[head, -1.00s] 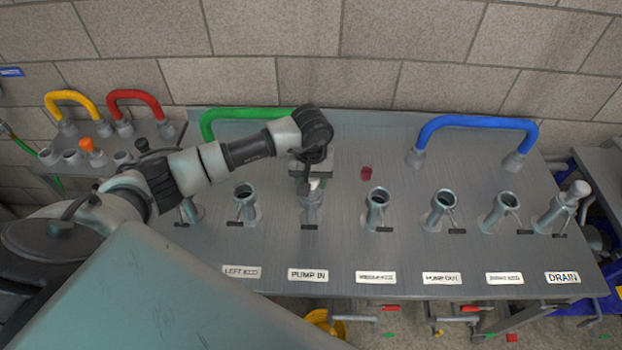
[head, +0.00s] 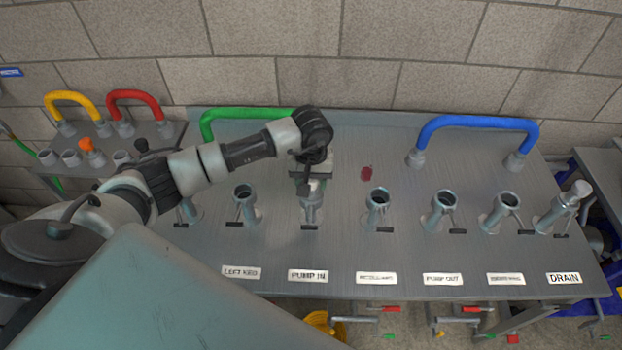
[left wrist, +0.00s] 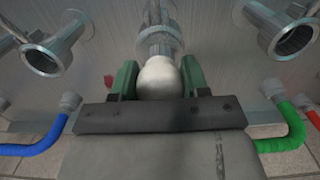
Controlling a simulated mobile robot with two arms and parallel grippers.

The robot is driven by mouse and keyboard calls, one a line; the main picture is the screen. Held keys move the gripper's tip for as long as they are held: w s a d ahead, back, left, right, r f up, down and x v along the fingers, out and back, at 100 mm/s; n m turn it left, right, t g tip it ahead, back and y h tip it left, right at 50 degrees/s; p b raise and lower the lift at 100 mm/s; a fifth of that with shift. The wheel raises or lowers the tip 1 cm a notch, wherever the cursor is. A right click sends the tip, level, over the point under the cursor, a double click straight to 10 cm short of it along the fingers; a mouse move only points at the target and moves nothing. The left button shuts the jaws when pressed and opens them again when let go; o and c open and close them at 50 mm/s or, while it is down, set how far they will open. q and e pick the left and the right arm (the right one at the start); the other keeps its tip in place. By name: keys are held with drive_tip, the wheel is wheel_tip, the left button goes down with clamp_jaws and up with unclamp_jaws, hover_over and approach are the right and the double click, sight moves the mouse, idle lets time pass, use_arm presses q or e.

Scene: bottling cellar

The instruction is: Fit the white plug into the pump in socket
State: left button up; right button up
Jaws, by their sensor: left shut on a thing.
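My left gripper (head: 312,176) is over the pump in socket (head: 311,210), the upright metal pipe behind the PUMP IN label (head: 308,276). In the left wrist view, the green fingers of my left gripper (left wrist: 158,80) are shut on the white plug (left wrist: 160,77), with its rounded end showing between them. The plug is lined up with the pump in socket (left wrist: 158,42) and appears to be at its mouth. How deep it sits cannot be told, as the plug hides the opening. In the head view the gripper mostly hides the plug. My right gripper is not in view.
Open sockets stand on both sides, the nearest at left (head: 245,205) and right (head: 377,208). A green hose (head: 240,113) and a blue hose (head: 478,121) arch behind. A small red piece (head: 367,173) lies on the panel.

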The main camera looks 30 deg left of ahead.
use_arm(q)
drive_tip(key=shift+f+b, duration=0.25)
drive_tip(key=shift+b, duration=0.1)
idle(0.5)
drive_tip(key=o, duration=1)
wheel_tip(320, 180, up, 10)
drive_tip(key=b, duration=0.2)
drive_tip(key=shift+f+b, duration=0.25)
drive_tip(key=shift+b, duration=0.15)
drive_tip(key=shift+r, duration=0.65)
